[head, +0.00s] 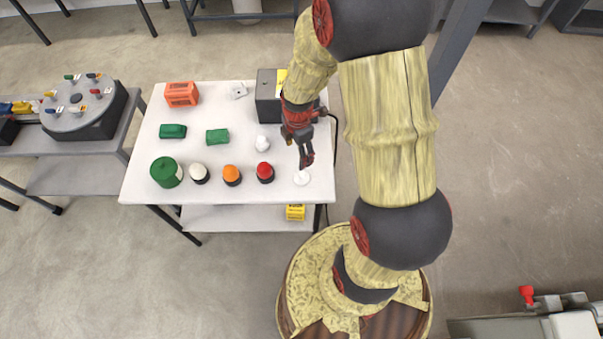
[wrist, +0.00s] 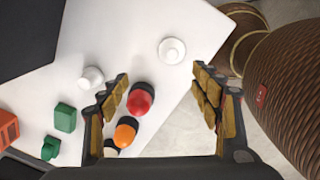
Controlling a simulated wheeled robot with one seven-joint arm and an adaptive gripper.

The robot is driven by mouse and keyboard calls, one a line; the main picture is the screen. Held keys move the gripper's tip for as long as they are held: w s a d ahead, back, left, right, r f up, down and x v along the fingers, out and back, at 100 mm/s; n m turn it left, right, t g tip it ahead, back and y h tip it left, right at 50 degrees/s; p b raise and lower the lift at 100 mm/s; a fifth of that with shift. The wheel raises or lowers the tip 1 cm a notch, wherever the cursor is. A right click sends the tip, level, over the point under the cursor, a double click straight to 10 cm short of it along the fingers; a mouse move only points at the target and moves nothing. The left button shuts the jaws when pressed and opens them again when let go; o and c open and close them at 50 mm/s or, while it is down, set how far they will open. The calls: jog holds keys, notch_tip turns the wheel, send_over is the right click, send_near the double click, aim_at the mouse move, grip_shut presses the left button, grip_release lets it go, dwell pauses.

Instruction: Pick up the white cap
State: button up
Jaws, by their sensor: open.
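A round white cap (head: 301,178) with a small raised middle lies at the table's front right corner. In the wrist view this white cap (wrist: 172,50) shows beyond the fingertips, between the lines of the two fingers. My gripper (head: 306,160) is above the table's right side, close to the cap in the picture and apart from it. In the wrist view my gripper (wrist: 161,78) is open, with nothing between the fingers. A white-topped piece with a dark base (head: 199,173) stands in the front row. A small white knobbed piece (head: 263,143) stands further back.
Red (head: 265,172), orange (head: 232,175) and green (head: 166,172) pieces stand along the front of the white table (head: 225,110). Green blocks, an orange block (head: 181,94) and a dark box (head: 268,97) sit behind. A round fixture (head: 80,108) stands on the left table.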

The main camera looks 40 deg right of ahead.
aim_at(302, 173)
jog(key=f+n, duration=0.1)
jog(key=f, duration=0.1)
jog(key=s+d+f, duration=0.1)
jog(key=f, duration=0.2)
jog(key=f+n, duration=0.1)
jog(key=f, duration=0.2)
jog(key=shift+s+d+n+g, duration=0.2)
jog(key=shift+n+g, duration=0.1)
jog(key=f, duration=0.2)
jog(key=a+f, duration=0.1)
jog(key=f, duration=0.1)
jog(key=shift+s+f+b, duration=0.2)
jog(key=shift+b, duration=0.15)
jog(key=shift+w+f, duration=0.1)
jog(key=shift+f, duration=0.35)
jog(key=c, duration=0.3)
jog(key=c, duration=0.7)
jog(key=shift+c, duration=0.3)
